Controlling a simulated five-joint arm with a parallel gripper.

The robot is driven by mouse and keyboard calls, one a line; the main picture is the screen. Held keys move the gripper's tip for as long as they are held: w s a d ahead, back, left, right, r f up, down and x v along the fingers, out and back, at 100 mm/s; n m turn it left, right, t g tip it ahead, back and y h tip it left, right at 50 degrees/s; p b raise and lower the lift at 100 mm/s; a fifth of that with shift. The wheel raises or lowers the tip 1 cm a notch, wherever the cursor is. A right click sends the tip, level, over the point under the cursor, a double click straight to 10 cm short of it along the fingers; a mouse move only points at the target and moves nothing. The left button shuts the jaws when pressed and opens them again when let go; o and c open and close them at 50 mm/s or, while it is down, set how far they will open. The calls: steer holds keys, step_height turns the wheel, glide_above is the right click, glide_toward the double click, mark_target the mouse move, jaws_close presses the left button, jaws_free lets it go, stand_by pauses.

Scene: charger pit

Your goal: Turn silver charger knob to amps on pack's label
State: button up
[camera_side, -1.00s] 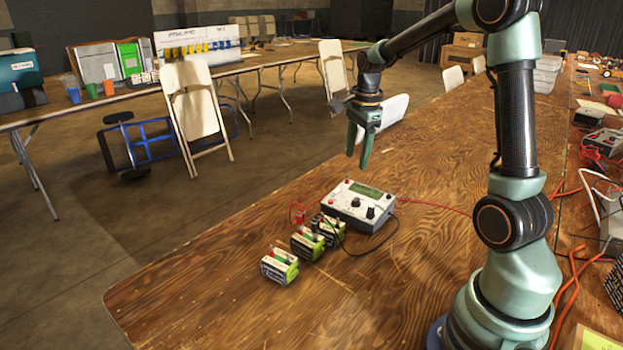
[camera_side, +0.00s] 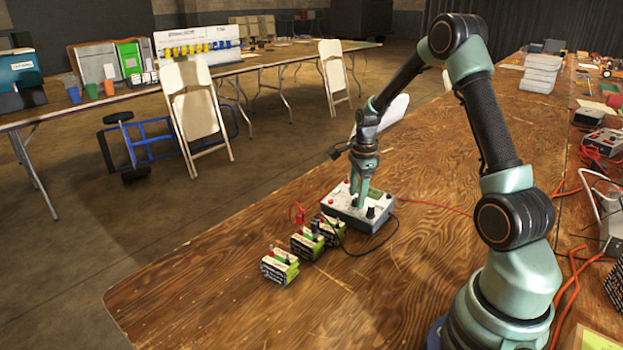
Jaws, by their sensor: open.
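The charger (camera_side: 345,219) is a pale grey box with a dark front edge on the wooden table. A black knob (camera_side: 370,212) shows at its right, and small red knobs or buttons sit on its left part. My gripper (camera_side: 359,203) points down with its green fingers at the middle of the charger's top, hiding part of the panel and screen. I cannot tell whether a finger touches a knob. No silver knob can be made out. Several battery packs (camera_side: 280,266) with green sides stand in a row left of the charger. Their labels are too small to read.
A red lead (camera_side: 436,204) runs right from the charger, and a black lead (camera_side: 377,247) loops in front of it. Orange cables (camera_side: 566,285) and other gear lie at the right.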

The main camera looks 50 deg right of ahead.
steer(key=shift+f, duration=0.45)
jaws_close()
steer(key=shift+w+n+g, duration=0.15)
steer(key=shift+n, duration=1.25)
steer(key=shift+w+n+g, duration=0.1)
steer(key=shift+n+g, duration=0.05)
steer(key=shift+n, duration=1.25)
steer(key=shift+r, duration=0.1)
jaws_free()
